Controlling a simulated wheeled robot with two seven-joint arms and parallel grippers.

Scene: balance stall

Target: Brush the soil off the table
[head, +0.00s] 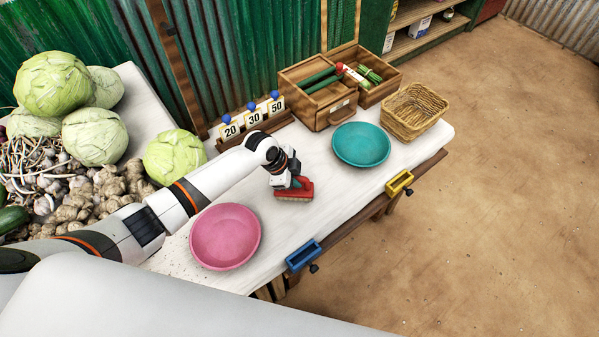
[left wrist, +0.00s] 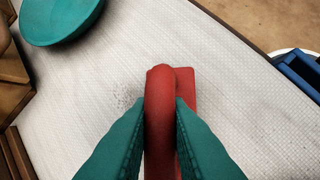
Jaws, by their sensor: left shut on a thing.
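My left gripper (head: 290,184) is shut on the red brush (head: 295,191) over the middle of the white table (head: 290,225). In the left wrist view its two teal fingers (left wrist: 159,125) grip the brush's red handle (left wrist: 160,100) from both sides. The bristles show pale under the red body and look to be at the table top; whether they touch it I cannot tell. Dark specks of soil (left wrist: 125,97) lie on the table just left of the brush in the left wrist view. More specks (head: 178,262) show near the table's front left part. My right gripper is out of view.
A pink bowl (head: 225,237) stands left of the brush and a teal bowl (head: 361,144) to its right. Behind are number cards (head: 254,117), a wooden box (head: 318,106) and a wicker basket (head: 414,112). Blue (head: 303,255) and yellow (head: 399,183) holders are on the front edge. Cabbages (head: 174,157) lie left.

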